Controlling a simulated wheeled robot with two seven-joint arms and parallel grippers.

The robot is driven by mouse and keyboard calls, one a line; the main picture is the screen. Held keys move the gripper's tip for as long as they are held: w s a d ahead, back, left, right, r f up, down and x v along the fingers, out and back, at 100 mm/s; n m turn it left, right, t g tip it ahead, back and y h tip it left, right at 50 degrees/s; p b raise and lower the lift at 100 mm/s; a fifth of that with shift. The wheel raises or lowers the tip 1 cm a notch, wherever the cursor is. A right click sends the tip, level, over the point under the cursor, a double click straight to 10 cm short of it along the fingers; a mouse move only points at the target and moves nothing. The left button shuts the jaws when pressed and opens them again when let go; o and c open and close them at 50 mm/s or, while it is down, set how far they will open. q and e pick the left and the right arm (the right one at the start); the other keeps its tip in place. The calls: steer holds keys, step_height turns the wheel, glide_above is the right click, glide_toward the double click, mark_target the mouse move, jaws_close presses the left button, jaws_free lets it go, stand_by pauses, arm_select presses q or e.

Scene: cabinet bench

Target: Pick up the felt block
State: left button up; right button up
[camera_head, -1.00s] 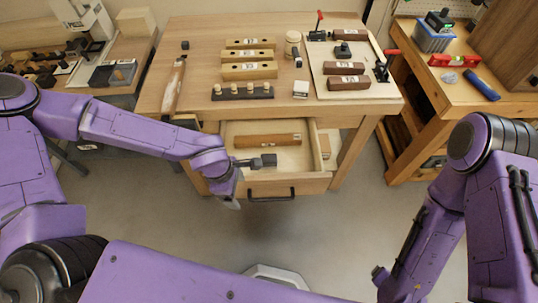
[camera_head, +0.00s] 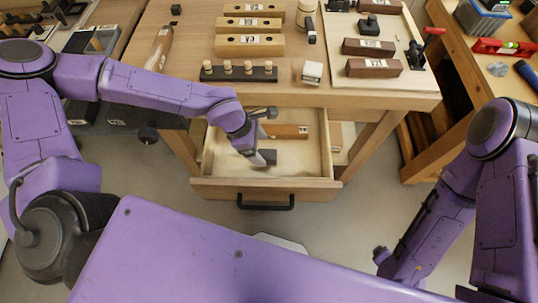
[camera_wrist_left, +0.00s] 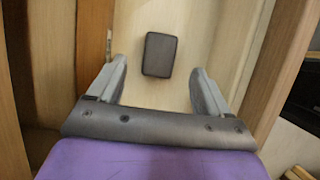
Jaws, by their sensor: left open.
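The felt block (camera_head: 269,156) is a small dark grey block lying on the floor of the open drawer (camera_head: 225,184). In the left wrist view, the felt block (camera_wrist_left: 160,54) lies ahead, between the lines of the two fingers, with clear floor on both sides. My left gripper (camera_head: 259,160) reaches down into the drawer at the block. In the left wrist view my left gripper (camera_wrist_left: 159,72) is open, its fingers apart and nothing clamped. In the head view the fingers partly cover the block's left side. My right gripper is out of view; only the right arm shows.
A brown bar (camera_head: 292,131) with a label lies at the back of the drawer, partly hidden by my arm. The drawer walls stand close around the gripper. The bench top above holds labelled wooden blocks (camera_head: 250,45), a peg rack (camera_head: 239,73) and a white block (camera_head: 312,72).

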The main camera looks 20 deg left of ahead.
mark_target(267, 154)
arm_select(q)
steer(key=x, duration=0.6)
steer(key=shift+w+d+r, duration=0.1)
steer(key=c, duration=1.1)
steer(key=shift+r, duration=0.1)
step_height(267, 154, up, 18)
steer(key=p, duration=0.1)
steer(key=shift+o, duration=1)
steer(key=shift+c, duration=0.4)
